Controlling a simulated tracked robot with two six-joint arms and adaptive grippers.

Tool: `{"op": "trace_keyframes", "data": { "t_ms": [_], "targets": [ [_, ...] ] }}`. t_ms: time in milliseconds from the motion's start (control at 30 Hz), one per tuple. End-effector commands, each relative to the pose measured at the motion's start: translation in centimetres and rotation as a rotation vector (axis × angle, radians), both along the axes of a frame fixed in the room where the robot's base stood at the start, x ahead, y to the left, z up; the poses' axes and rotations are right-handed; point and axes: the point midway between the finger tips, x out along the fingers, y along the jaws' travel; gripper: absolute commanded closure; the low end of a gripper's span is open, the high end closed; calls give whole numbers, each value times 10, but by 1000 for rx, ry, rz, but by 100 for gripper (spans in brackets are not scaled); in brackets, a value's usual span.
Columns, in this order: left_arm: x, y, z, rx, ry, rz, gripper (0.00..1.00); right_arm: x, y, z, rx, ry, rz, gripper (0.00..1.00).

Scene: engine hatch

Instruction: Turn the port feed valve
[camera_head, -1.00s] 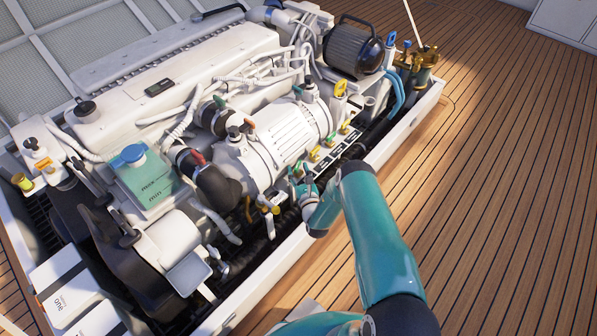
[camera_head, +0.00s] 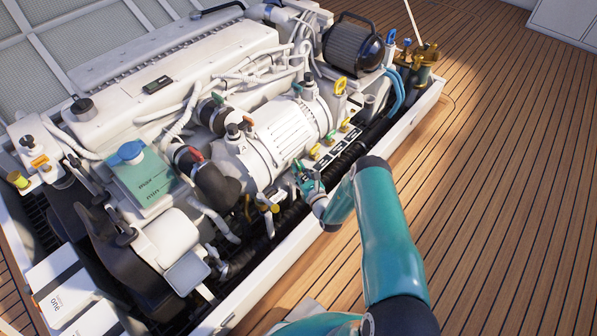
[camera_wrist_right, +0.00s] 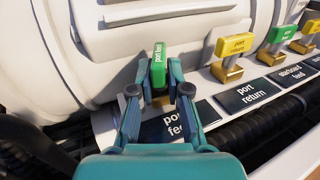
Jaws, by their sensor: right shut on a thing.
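The port feed valve has a green handle (camera_wrist_right: 159,66) with "port feed" lettering, upright in the right wrist view. It stands on a brass body above a black label (camera_wrist_right: 178,125) that also names port feed, partly covered by my gripper. My right gripper (camera_wrist_right: 159,90) is shut on the green handle, with one finger on each side of it. In the head view my right gripper (camera_head: 308,182) is at the near side of the white engine, where it largely hides the valve. My left gripper is in neither view.
The yellow port return valve (camera_wrist_right: 232,48) stands to the right, with a green starboard feed valve (camera_wrist_right: 280,38) beyond it. A white cylinder (camera_wrist_right: 105,45) lies close behind the handle. A black corrugated hose (camera_wrist_right: 262,125) runs in front. The wooden deck (camera_head: 500,200) is clear.

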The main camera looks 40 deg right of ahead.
Motion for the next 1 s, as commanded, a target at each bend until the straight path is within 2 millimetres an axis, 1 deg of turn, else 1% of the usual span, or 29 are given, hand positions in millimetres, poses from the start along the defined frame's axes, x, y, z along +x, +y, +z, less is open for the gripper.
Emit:
{"op": "trace_keyframes", "data": {
  "t_ms": [33,267,433,600,700,800,1000],
  "targets": [
    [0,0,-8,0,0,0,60,0,-2,-2,-5,-3,36,100],
    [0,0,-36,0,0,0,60,-1,-6,-5,-6,-2,244,100],
    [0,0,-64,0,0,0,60,0,-7,-7,-7,-2,406,100],
    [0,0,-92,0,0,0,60,0,-9,-7,-9,-2,569,100],
    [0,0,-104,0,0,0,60,1,-10,-6,-10,-1,663,100],
    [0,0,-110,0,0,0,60,1,-11,-4,-9,-1,747,100],
    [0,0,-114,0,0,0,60,2,-11,-1,-5,1,863,100]
  ]
}}
